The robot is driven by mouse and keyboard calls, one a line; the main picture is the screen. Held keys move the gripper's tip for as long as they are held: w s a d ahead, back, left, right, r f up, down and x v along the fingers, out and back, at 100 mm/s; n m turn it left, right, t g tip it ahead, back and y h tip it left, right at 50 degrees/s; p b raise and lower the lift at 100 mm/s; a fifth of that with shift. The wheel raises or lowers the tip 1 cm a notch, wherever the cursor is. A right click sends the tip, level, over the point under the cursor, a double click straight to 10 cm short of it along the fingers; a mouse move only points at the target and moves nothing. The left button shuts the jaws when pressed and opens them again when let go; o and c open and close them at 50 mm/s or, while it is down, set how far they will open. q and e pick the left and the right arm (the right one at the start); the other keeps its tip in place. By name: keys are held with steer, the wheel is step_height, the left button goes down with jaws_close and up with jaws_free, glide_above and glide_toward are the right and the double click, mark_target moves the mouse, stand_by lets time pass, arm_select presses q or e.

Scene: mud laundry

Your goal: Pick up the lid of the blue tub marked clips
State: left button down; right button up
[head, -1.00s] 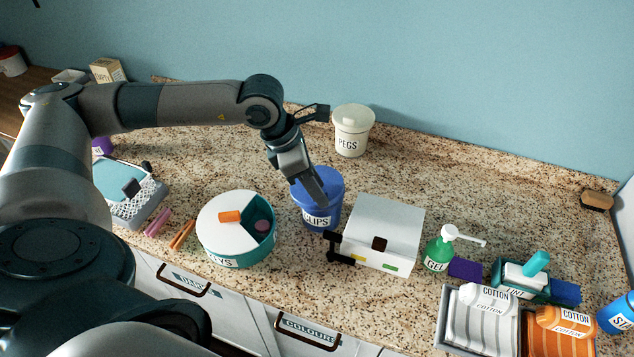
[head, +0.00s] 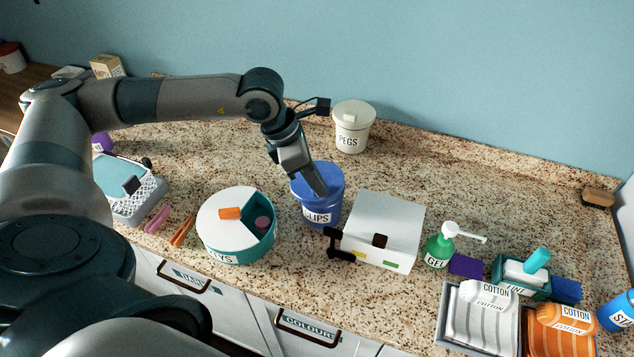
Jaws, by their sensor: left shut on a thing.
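The blue tub marked clips (head: 322,214) stands upright on the speckled counter. Its blue lid (head: 326,173) is on top, partly hidden by my left gripper. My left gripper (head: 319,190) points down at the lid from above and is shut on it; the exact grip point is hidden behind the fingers. The lid looks level and sits at the tub's rim; I cannot tell any gap. My right gripper is not in view.
A white-topped round box (head: 222,212) stands left of the tub and a white box (head: 385,228) with a black handle close on its right. The cream pegs tub (head: 352,132) is behind. A green gel bottle (head: 438,252) and a tray of cotton packs (head: 450,326) are farther right.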

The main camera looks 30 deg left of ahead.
arm_select(q)
steer(key=shift+r+b, duration=0.5)
steer(key=shift+r, duration=0.1)
steer(key=shift+d+r+b, duration=0.25)
steer(key=shift+r+b, duration=0.6)
steer(key=shift+r, duration=0.4)
steer(key=d+r+b, duration=0.4)
steer(key=d+r, duration=0.3)
steer(key=d, duration=0.4)
steer(key=shift+s+d, duration=0.15)
steer(key=shift+s, duration=0.05)
